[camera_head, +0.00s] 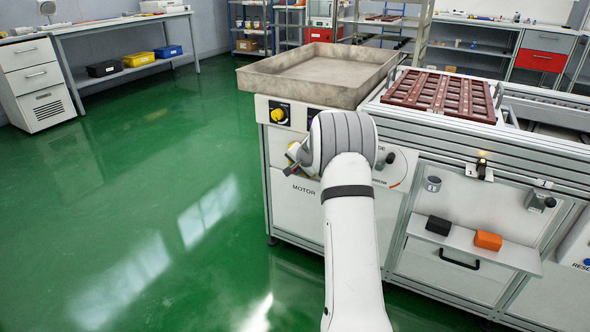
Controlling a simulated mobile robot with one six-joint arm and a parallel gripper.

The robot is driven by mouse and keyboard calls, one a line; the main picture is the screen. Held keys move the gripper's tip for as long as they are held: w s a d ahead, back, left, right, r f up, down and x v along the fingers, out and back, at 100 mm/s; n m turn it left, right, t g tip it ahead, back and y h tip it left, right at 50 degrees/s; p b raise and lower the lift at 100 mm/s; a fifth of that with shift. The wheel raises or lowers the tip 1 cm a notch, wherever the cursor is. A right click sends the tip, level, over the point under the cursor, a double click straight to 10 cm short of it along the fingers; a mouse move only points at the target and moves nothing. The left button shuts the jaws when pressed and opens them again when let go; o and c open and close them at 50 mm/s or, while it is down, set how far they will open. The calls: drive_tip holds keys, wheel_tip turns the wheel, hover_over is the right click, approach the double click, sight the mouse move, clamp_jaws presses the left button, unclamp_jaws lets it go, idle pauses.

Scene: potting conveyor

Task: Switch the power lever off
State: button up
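The machine's front panel (290,205) stands at the centre, with my white arm and grey wrist in front of it. My gripper (294,158) shows only in part at the left of the wrist, close to the panel above the word MOTOR. Whether its fingers touch anything is hidden. A yellow knob (278,115) sits on the panel's upper left corner. A dark knob (390,157) beside a curved red scale shows just right of my wrist. No lever is clearly labelled as power; part of the panel is hidden behind my wrist.
A grey tray (352,95) and a brown cell tray (443,93) lie on the machine's top. A small lit fixture (481,168) and a grey box with a black knob (540,201) are further right. A shelf holds black (438,225) and orange (488,240) blocks. Green floor is clear at left.

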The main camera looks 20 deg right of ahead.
clamp_jaws()
drive_tip(key=shift+a, duration=0.2)
drive_tip(key=shift+d+p, duration=0.15)
drive_tip(key=shift+p, duration=0.15)
